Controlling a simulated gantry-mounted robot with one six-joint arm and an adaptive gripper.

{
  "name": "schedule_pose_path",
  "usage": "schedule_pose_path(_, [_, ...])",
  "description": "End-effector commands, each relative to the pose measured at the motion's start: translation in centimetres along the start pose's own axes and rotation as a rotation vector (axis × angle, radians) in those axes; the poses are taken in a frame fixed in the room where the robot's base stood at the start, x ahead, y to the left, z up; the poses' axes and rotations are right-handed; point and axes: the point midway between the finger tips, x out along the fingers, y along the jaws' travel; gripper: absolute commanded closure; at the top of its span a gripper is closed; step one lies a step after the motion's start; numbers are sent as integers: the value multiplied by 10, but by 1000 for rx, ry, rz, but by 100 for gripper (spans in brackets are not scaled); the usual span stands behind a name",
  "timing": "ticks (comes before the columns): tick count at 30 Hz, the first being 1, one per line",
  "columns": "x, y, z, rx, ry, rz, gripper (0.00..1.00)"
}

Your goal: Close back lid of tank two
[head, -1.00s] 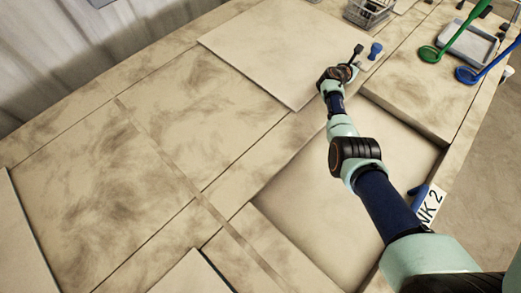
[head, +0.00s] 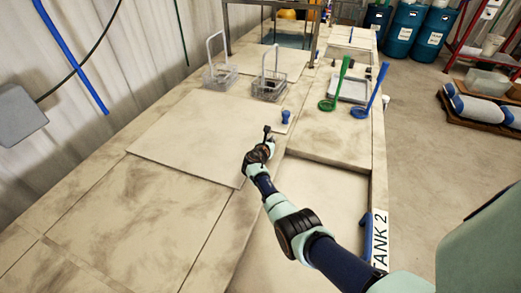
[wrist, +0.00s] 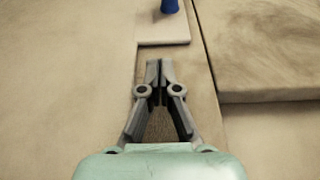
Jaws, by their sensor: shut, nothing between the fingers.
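The "TANK 2" label (head: 380,240) is on the bench's right edge in the head view. Beside it is a pale, recessed rectangular area (head: 312,185), partly hidden by my arm; I cannot tell whether it is a lid or the tank's inside. A large flat pale panel (head: 185,135) lies to the left, further back. A blue knob (head: 286,117) stands upright on a pale tab at its right edge; the knob also shows at the top of the wrist view (wrist: 169,5). My gripper (head: 267,130) is shut and empty, just short of the tab (wrist: 165,32), apart from the knob.
A raised slab (head: 330,148) lies to the right of my gripper. A green ladle (head: 328,105), a blue ladle (head: 361,110) and a grey tray (head: 353,90) are beyond it. Wire baskets (head: 268,87) stand behind the panel. A blue handle (head: 367,235) is near the label.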

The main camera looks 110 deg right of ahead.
Motion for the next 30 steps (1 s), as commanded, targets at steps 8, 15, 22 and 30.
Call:
schedule_pose_path(8, [-68,0,2,1,0,2,100])
schedule_pose_path(15, [-86,0,0,1,0,1,100])
schedule_pose_path(22, [-86,0,0,0,0,0,100])
schedule_pose_path(30, [-94,8,2,31,5,17,100])
